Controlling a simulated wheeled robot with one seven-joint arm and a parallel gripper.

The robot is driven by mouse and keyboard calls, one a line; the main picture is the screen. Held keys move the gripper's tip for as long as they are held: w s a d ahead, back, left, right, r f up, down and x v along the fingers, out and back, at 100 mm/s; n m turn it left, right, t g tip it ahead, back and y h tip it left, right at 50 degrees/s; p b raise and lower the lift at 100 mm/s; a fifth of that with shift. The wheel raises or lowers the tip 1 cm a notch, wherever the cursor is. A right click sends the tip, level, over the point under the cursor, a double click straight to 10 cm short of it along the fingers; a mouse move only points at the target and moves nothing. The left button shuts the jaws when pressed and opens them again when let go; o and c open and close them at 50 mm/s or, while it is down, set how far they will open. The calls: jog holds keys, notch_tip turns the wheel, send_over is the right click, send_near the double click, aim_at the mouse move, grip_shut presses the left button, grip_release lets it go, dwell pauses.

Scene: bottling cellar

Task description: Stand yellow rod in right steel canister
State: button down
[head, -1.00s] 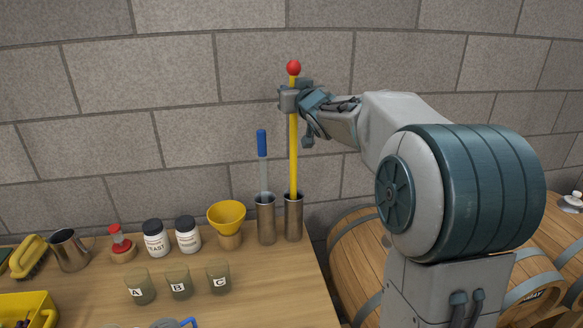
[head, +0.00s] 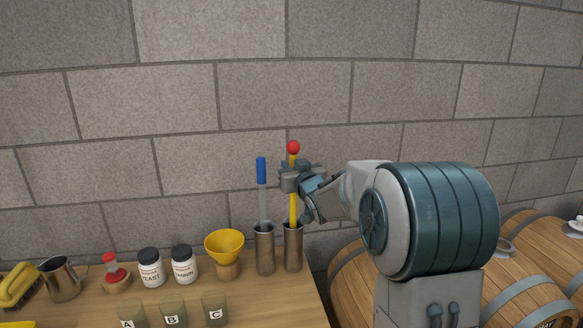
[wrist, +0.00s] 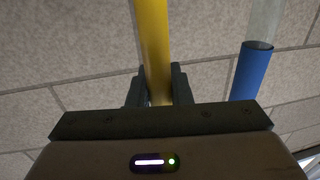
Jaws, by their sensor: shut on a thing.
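The yellow rod (head: 293,210) with a red ball on top stands upright, its lower part inside the right steel canister (head: 293,252). The canister hides its lower end, so I cannot tell whether it touches the bottom. My gripper (head: 293,180) is shut on the rod a little below the red ball. In the wrist view the yellow rod (wrist: 153,50) runs between the two fingers (wrist: 158,88). The left steel canister (head: 264,254) stands beside the right one and holds a rod with a blue handle (head: 261,171).
A yellow funnel (head: 224,246) on a wooden stand is left of the canisters. Two white jars (head: 183,265), a red-topped item (head: 112,268) and a metal jug (head: 62,279) stand further left. Cups A, B and C (head: 214,308) are in front. Barrels (head: 350,270) stand right of the table.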

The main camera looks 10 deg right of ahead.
jog(key=shift+f, duration=0.15)
jog(key=c, duration=1.3)
grip_release()
jog(key=s, duration=0.4)
jog(key=s+d+b, duration=0.1)
jog(key=s, duration=0.7)
jog(key=shift+d+b, duration=0.35)
jog(key=shift+d, duration=0.05)
